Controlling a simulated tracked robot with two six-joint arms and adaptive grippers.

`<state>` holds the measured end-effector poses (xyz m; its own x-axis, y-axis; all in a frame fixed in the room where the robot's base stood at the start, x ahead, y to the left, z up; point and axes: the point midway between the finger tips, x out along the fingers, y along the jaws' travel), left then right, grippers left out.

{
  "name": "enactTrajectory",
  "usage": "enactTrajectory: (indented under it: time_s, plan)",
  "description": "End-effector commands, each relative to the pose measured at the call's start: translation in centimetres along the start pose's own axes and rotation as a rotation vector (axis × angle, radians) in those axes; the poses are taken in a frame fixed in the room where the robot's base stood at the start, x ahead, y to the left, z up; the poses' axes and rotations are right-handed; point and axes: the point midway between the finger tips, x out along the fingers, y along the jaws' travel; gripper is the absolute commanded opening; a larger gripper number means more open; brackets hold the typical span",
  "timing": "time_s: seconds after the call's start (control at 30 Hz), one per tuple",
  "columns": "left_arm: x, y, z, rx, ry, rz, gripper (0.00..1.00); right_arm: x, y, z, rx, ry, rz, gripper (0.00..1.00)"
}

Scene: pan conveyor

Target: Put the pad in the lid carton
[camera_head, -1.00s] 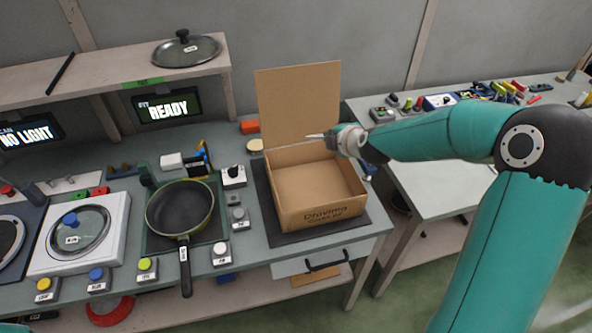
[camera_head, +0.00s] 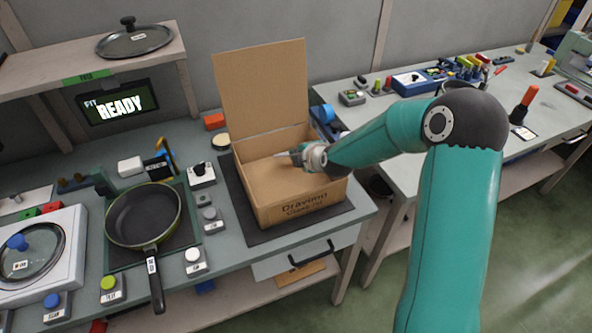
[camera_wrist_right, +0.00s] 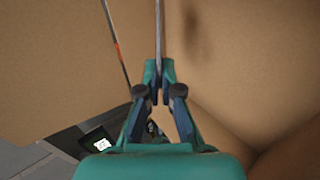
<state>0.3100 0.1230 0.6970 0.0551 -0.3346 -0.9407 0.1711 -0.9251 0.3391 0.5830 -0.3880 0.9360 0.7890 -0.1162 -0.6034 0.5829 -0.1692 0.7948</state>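The lid carton (camera_head: 300,207) is an open brown cardboard box with its flap (camera_head: 262,85) standing up at the back. It sits on a dark mat at the bench's right end. My right gripper (camera_head: 298,155) is over the carton's open top. In the right wrist view its fingers (camera_wrist_right: 159,78) are closed on a thin pale grey strip (camera_wrist_right: 158,35), seen edge-on, which looks like the pad. Brown cardboard fills most of that view around it. I cannot tell whether the strip touches the carton. My left gripper is not in view.
Left of the carton stand a frying pan (camera_head: 143,215), push buttons (camera_head: 193,256) and a glass lid (camera_head: 32,252). Another lid (camera_head: 134,40) lies on the shelf above. A second bench (camera_head: 450,125) with tools is on the right.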

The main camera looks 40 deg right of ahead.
Motion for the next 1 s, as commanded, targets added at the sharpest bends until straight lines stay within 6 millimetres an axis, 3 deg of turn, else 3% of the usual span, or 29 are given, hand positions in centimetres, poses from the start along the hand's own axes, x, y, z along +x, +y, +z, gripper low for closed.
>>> enactTrajectory:
  time_s: [0.4,0.77,0.93,1.0]
  plan:
    - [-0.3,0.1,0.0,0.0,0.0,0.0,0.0,2.6,-3.5,0.3,0.001,0.0,-0.001,0.0]
    - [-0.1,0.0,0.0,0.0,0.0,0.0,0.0,2.9,-3.9,0.3,0.0,0.001,0.001,0.0]
    - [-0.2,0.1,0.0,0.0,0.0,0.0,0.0,2.9,-3.8,0.3,0.0,0.0,0.001,0.3]
    - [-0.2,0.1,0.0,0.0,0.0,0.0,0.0,2.8,-3.8,0.3,0.0,0.0,0.001,0.31]
